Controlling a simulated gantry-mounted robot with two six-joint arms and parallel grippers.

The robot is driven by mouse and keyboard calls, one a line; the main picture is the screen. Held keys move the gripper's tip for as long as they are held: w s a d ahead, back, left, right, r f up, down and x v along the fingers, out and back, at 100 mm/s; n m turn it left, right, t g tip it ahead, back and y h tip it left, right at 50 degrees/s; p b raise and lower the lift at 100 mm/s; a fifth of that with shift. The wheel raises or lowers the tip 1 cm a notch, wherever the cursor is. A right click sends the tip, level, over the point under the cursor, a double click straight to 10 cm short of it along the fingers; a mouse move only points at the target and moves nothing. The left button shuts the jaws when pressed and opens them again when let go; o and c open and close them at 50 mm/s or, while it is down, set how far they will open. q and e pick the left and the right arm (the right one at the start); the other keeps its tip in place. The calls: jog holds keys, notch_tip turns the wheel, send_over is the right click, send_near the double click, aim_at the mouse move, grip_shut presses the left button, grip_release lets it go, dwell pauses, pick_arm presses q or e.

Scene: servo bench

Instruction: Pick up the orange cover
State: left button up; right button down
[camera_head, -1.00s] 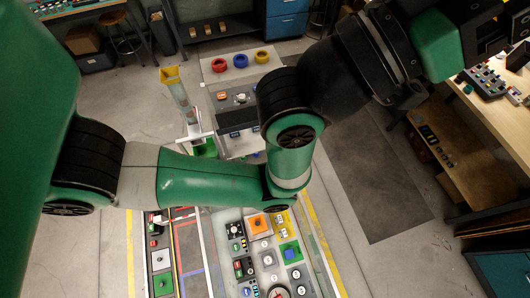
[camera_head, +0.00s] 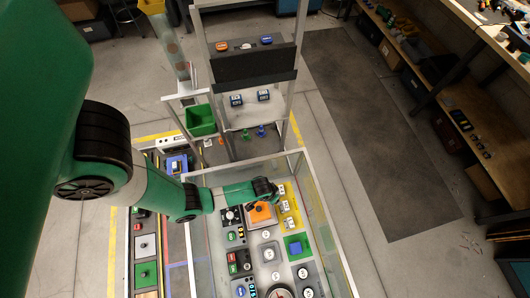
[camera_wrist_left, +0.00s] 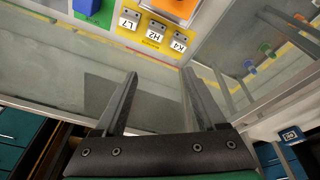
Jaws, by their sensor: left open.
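The orange cover (camera_head: 261,217) is a square piece on the control board, just left of the yellow panel (camera_head: 288,209). My left arm comes in from the left, and its dark wrist end (camera_head: 264,189) is just above the cover in the picture. In the left wrist view the orange cover (camera_wrist_left: 178,8) is cut off by the top edge. There my left gripper (camera_wrist_left: 159,74) has its two fingers apart with nothing between them; the cover lies beyond the fingertips. My right gripper is not in view.
Clear walls with metal edges (camera_head: 322,222) enclose the board. A green-framed blue block (camera_head: 295,246) is near the cover. A shelf rack (camera_head: 240,115) and a green bin (camera_head: 201,120) stand behind. Open floor lies to the right.

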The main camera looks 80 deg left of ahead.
pick_arm(q)
jog(key=s+d+f+g+b, duration=0.1)
jog(key=s+f+g+b, duration=0.15)
jog(key=s+f, duration=0.7)
jog(key=b, duration=0.7)
send_over(259, 209)
jog(key=s, duration=0.1)
jog(key=shift+n+t, duration=0.3)
jog(key=shift+t, duration=0.15)
notch_tip(259, 209, down, 7)
jog(key=shift+s+d+r, duration=0.15)
jog(key=shift+r, duration=0.05)
jog(key=f+b, duration=0.2)
jog(key=w+f+b, duration=0.1)
jog(key=f+b, duration=0.1)
jog(key=f, duration=0.1)
jog(key=shift+a, duration=0.2)
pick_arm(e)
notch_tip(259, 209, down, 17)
pick_arm(q)
jog(key=shift+r, duration=0.1)
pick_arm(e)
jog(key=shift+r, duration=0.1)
pick_arm(q)
grip_shut()
